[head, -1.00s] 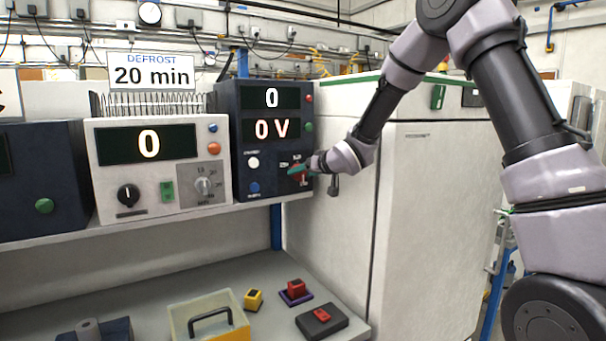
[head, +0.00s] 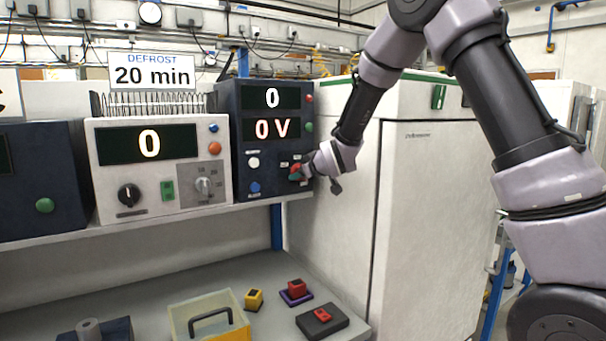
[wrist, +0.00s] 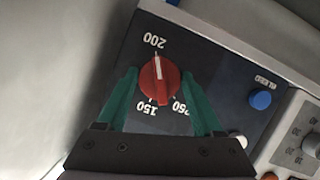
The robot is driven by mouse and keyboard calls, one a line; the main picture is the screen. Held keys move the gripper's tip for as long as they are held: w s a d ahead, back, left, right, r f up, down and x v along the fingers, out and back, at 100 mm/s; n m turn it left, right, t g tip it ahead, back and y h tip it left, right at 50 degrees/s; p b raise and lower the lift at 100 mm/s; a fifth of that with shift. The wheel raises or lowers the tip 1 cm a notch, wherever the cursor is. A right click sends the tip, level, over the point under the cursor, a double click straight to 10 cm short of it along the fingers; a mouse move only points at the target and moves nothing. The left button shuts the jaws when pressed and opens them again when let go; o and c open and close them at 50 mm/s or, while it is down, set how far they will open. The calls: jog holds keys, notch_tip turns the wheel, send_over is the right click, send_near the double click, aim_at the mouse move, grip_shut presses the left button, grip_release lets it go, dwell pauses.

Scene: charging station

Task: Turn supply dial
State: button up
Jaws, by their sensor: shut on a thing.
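The supply dial (wrist: 160,78) is a red knob on a dark panel. In the wrist view its white pointer line faces the "200" mark (wrist: 154,41), which appears upside down. The "150" and "250" marks lie at the other side of the knob, the latter partly covered by a finger. My gripper (wrist: 160,95) has green fingers on both sides of the knob and is shut on it. In the head view my gripper (head: 297,174) is at the lower right of the dark supply unit (head: 244,172), covering most of the dial. The unit's displays read "0" and "0 V".
A blue button (wrist: 261,99) sits beside the dial. A white unit (head: 158,178) showing "0" stands left of the supply, a tall white cabinet (head: 430,210) right. On the lower bench are a clear bin (head: 185,310) and several small coloured blocks.

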jog(key=shift+n+t+h, duration=0.7)
jog(key=shift+n+t, duration=0.1)
jog(key=shift+n, duration=0.8)
jog(key=shift+a, duration=0.1)
jog(key=o, duration=1.4)
jog(key=shift+s, duration=0.1)
jog(key=shift+c, duration=0.2)
jog(key=shift+s, duration=0.1)
jog(key=v, duration=1)
jog(key=shift+s, duration=0.3)
